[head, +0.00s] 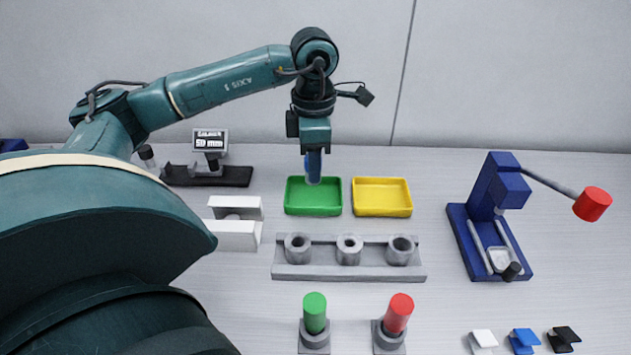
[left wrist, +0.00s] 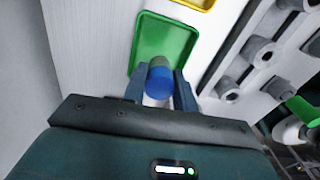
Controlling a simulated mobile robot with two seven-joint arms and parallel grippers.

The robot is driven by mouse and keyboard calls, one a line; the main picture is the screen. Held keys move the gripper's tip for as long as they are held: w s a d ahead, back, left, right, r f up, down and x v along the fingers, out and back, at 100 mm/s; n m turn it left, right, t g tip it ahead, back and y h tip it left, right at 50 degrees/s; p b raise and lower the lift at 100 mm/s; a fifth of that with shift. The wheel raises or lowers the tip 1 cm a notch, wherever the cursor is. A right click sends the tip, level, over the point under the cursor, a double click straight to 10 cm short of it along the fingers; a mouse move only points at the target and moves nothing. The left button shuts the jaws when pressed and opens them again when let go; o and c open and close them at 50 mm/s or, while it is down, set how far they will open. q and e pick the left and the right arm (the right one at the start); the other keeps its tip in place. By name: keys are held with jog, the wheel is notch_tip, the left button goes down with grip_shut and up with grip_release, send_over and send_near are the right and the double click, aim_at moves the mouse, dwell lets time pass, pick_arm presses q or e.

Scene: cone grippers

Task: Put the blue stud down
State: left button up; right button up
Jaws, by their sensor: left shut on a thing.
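My left gripper (head: 314,160) points straight down over the green tray (head: 313,209) and is shut on the blue stud. In the left wrist view the blue stud (left wrist: 159,80) sits between the two fingers (left wrist: 160,88), with a grey end toward the tray. In the head view the fingers largely hide the stud, and its pale lower end shows just above the tray's back part. I cannot tell whether it touches the tray floor. The green tray also shows in the left wrist view (left wrist: 150,32) and looks empty otherwise. My right gripper is not in view.
A yellow tray (head: 382,197) stands right of the green one. A grey block with three sockets (head: 350,272) lies in front. A gauge with a "50 mm" display (head: 210,141) and a white bracket (head: 234,236) stand left. A blue lever press (head: 490,215) stands right.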

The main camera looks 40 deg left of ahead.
pick_arm(q)
jog(key=shift+f, duration=2.2)
jog(key=shift+f+b, duration=0.25)
jog(key=shift+b, duration=0.05)
jog(key=o, duration=1.1)
jog(key=shift+r, duration=0.1)
jog(key=shift+c, duration=0.2)
notch_tip(320, 180, up, 12)
jog(key=shift+r+p, duration=0.2)
jog(key=shift+p, duration=0.4)
